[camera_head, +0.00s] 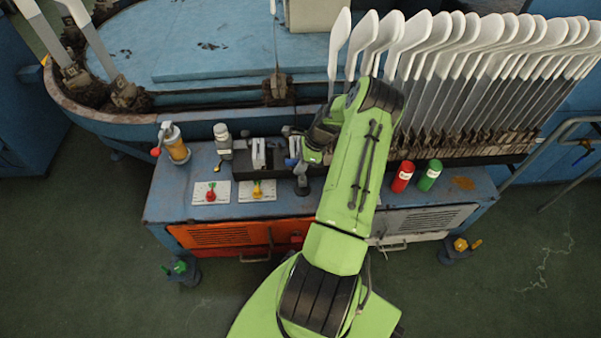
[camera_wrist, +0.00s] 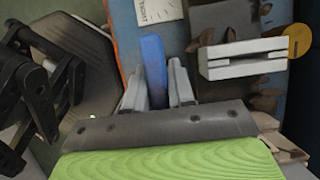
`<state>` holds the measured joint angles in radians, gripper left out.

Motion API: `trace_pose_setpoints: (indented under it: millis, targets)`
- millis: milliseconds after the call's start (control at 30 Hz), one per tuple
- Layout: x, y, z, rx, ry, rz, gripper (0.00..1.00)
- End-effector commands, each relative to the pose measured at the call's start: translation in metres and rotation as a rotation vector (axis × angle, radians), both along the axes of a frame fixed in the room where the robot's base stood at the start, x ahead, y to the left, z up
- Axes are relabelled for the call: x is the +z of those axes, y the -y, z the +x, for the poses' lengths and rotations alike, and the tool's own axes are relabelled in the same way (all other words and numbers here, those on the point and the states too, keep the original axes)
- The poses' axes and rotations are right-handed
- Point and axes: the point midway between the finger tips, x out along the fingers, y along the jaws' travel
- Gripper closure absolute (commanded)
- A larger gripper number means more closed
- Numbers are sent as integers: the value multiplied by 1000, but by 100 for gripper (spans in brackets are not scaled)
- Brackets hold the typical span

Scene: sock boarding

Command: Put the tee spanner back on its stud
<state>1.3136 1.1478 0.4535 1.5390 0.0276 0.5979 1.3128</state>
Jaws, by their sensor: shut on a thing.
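My gripper (camera_wrist: 156,92) is shut on a blue bar, which looks like the handle of the tee spanner (camera_wrist: 153,62). The bar stands between the two grey fingers and reaches past their tips. In the head view my gripper (camera_head: 299,163) is over the back middle of the blue bench top, partly hidden by my green arm, and a bit of blue shows beside it. The spanner's lower end is hidden. A dark round-based post (camera_head: 302,187) stands just below the gripper in the picture; I cannot tell whether it is the stud.
On the bench (camera_head: 160,200) are an amber pump bottle (camera_head: 174,144), a grey bottle (camera_head: 223,140), a pale metal block (camera_head: 258,153), two white cards with red (camera_head: 211,192) and yellow (camera_head: 257,190) pieces, and red (camera_head: 403,177) and green (camera_head: 429,175) cylinders. Upright pale sock forms (camera_head: 465,75) stand behind.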

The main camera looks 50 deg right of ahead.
Motion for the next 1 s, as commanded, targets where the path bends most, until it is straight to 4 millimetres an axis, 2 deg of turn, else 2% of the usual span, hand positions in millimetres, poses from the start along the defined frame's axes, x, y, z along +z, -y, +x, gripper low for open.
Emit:
trace_pose_setpoints:
  millis: [33, 100, 300, 767, 800, 933, 1000]
  targets:
    - [-14, -1, 0, 1, 0, 2, 100]
    - [-20, 0, 0, 1, 0, 1, 100]
    - [-18, 0, 0, 2, 1, -1, 100]
    - [-30, 0, 0, 2, 1, -1, 100]
    - [-30, 0, 0, 1, 0, 0, 73]
    - [-30, 0, 0, 1, 0, 0, 53]
    - [-30, 0, 0, 1, 0, 0, 51]
